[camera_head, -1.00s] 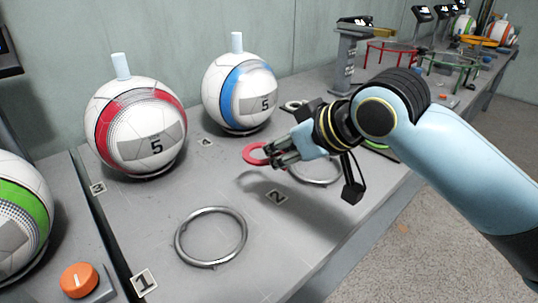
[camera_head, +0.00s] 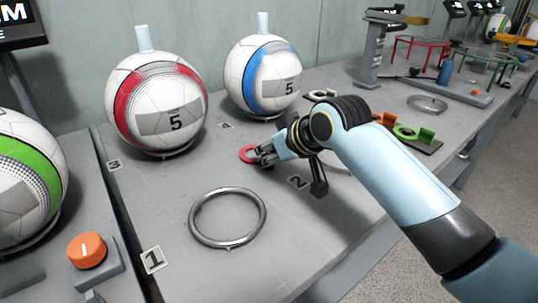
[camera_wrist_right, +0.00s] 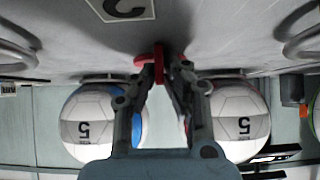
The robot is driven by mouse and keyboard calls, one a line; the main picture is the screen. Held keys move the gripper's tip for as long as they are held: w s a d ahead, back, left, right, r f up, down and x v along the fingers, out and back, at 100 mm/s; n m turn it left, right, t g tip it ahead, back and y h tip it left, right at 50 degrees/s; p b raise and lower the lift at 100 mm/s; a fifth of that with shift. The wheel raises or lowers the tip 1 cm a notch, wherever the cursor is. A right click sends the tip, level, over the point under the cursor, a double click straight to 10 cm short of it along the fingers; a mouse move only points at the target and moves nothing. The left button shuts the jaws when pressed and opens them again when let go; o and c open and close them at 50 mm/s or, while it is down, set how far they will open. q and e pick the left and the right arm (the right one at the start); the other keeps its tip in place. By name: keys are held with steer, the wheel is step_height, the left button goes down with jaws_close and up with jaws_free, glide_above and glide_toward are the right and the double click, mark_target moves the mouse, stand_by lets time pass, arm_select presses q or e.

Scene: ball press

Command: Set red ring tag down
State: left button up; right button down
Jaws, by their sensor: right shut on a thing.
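The red ring tag (camera_head: 246,154) is a small flat red ring over the bench, between plates 2 and 4. My right gripper (camera_head: 259,155) is shut on its near edge. In the wrist view the red tag (camera_wrist_right: 158,62) shows between my fingertips (camera_wrist_right: 161,78), close to the grey bench top. I cannot tell whether the tag touches the bench. The tag's far side stays clear of the fingers. My left gripper is not in view.
The red-striped ball (camera_head: 157,103) and blue-striped ball (camera_head: 263,78) stand behind. A metal ring (camera_head: 194,226) lies near plate 1 (camera_head: 152,260); another is partly hidden behind my arm.

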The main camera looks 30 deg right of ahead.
steer(key=c, duration=1.4)
jaws_free()
steer(key=shift+c, duration=0.2)
steer(key=shift+s+r, duration=0.25)
steer(key=shift+r, duration=0.1)
steer(key=p+v, duration=0.3)
steer(key=v, duration=0.8)
steer(key=shift+r, duration=0.15)
